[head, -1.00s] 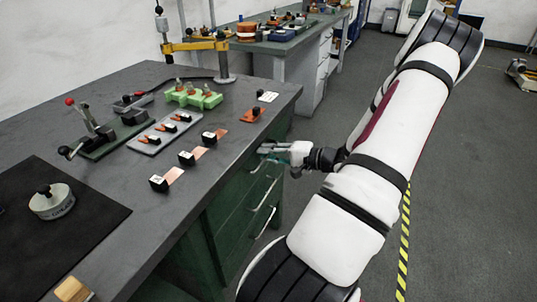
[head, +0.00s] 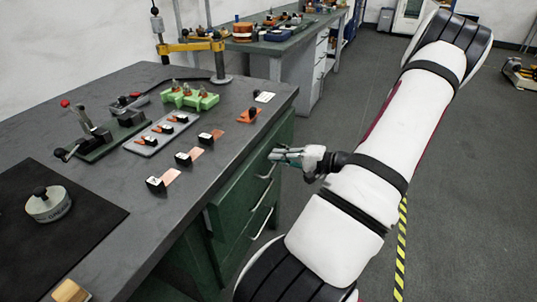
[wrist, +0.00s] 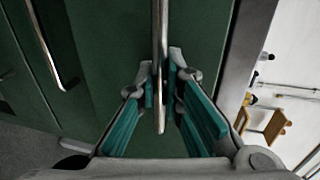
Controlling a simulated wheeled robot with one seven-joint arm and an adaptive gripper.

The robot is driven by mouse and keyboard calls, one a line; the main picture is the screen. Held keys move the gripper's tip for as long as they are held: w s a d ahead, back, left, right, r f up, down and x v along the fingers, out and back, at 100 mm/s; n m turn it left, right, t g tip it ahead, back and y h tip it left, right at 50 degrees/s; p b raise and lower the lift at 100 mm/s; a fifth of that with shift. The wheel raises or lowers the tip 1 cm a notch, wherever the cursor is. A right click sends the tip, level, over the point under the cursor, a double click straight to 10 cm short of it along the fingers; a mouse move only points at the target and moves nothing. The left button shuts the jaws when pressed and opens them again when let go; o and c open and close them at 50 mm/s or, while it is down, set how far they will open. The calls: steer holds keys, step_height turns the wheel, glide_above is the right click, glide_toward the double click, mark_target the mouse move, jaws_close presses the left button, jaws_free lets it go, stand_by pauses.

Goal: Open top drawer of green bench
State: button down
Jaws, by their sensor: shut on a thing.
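The green bench (head: 105,97) stands at the left in the head view, with a stack of green drawers under its dark top. The top drawer (head: 232,193) has its front standing out a little past the bench edge. My gripper (head: 276,155) is at this drawer's front. In the wrist view my gripper (wrist: 165,92) is shut on the top drawer's metal handle (wrist: 160,45), which runs between the two teal-padded fingers. In the head view my gripper hides most of that handle. The drawer's inside cannot be seen.
A lower drawer handle (head: 262,222) sticks out below; another shows in the wrist view (wrist: 45,48). Small copper pieces, a grey tray (head: 163,136) and a green block (head: 190,97) sit on the bench top. Open floor (head: 465,200) lies to the right.

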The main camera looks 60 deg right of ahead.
steer(key=f+v, duration=0.2)
steer(key=v, duration=0.9)
steer(key=s+f+v, duration=0.1)
steer(key=f+v, duration=0.2)
steer(key=v, duration=0.9)
steer(key=shift+s+d, duration=0.2)
steer(key=shift+s, duration=0.1)
steer(key=shift+r, duration=0.1)
steer(key=c, duration=2)
jaws_free()
steer(key=shift+o, duration=0.2)
steer(key=v, duration=1.2)
steer(key=shift+d, duration=0.1)
